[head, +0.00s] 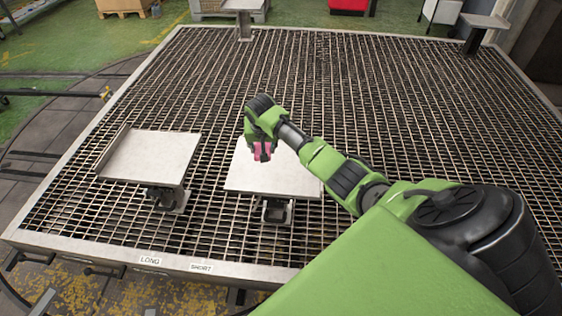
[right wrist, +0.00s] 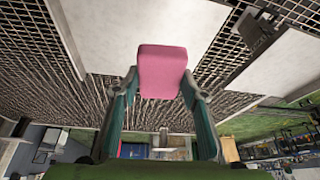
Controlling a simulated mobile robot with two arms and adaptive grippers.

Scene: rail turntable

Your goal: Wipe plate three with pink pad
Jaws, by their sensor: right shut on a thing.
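My right gripper (head: 262,146) is shut on a pink pad (head: 264,154), above the near middle plate (head: 257,180). In the right wrist view the pad (right wrist: 162,68) sits between the two fingertips (right wrist: 160,88), with the pale plate (right wrist: 130,28) behind it. I cannot tell whether the pad touches the plate. A second pale plate (head: 150,158) stands to the left on its bracket. Two more plates stand at the far edge, one at the back middle (head: 245,5) and one at the back right (head: 487,21). No number shows on any plate. My left gripper is out of view.
The plates stand on a wide metal grating (head: 370,100) with a pale frame. A wooden pallet box (head: 124,6) and a red box (head: 349,5) are beyond. The grating's middle is clear.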

